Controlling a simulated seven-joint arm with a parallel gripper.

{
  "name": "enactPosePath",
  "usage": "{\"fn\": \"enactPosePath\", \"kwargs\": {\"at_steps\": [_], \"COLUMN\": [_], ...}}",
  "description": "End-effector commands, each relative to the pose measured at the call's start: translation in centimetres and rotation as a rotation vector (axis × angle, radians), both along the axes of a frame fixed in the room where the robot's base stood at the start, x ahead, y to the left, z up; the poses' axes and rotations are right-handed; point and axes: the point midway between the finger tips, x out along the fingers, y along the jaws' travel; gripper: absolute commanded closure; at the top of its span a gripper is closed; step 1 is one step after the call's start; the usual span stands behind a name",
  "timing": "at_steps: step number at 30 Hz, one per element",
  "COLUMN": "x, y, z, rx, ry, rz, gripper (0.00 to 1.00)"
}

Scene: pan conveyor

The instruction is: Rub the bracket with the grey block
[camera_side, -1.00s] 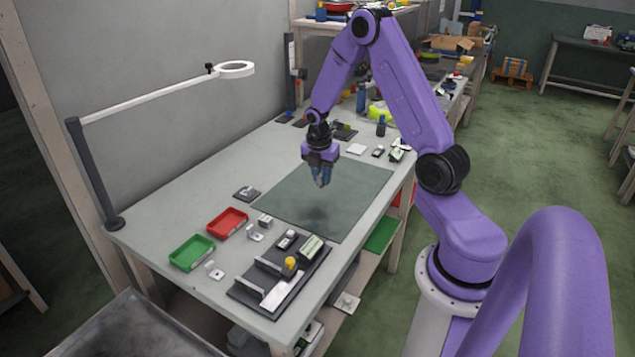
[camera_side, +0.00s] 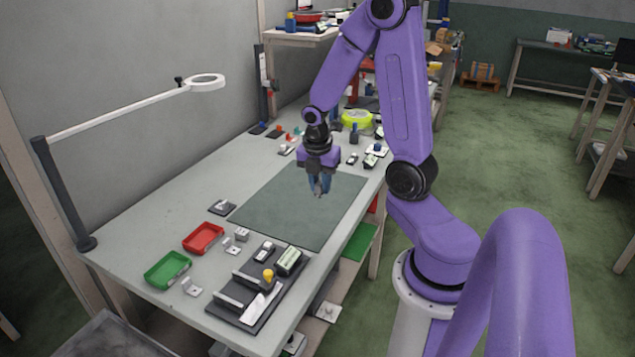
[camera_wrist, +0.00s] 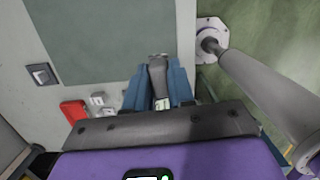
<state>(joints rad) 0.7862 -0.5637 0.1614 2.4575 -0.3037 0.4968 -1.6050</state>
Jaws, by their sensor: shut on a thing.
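My gripper (camera_side: 319,190) is shut on a small grey piece and points down over the dark green mat (camera_side: 270,215). In the wrist view a dark grey piece (camera_wrist: 158,75) sits between the blue fingers; it looks like the grey block, but its shape is partly hidden. Small pale metal brackets (camera_side: 192,287) stand on the bench near the trays, well to the front left of my gripper. A dark fixture plate (camera_side: 238,318) at the front of the bench carries a pale strip (camera_side: 255,308). I cannot tell which piece is the task's bracket.
A red tray (camera_side: 203,238) and a green tray (camera_side: 167,270) lie at the front left. A lamp arm (camera_side: 120,112) reaches over the left side. Small parts and a yellow-green item (camera_side: 356,119) crowd the far end. The mat is clear.

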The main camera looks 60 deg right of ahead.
Motion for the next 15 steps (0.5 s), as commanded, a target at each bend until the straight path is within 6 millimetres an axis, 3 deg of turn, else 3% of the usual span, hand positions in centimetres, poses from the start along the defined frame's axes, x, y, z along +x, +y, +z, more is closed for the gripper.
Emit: {"fn": "enactPosePath", "kwargs": {"at_steps": [5, 6, 7, 8, 15], "x": [0.0, 0.0, 0.0, 0.0, 1.1], "y": [0.0, 0.0, 0.0, 0.0, -0.1], "z": [0.0, 0.0, 0.0, 0.0, 0.0], "rx": [0.0, 0.0, 0.0, 0.0, -0.001], "ry": [0.0, 0.0, 0.0, 0.0, 0.002], "rz": [0.001, 0.001, 0.001, 0.001, 0.019], "gripper": [1.0, 0.86, 0.96, 1.0, 1.0]}}
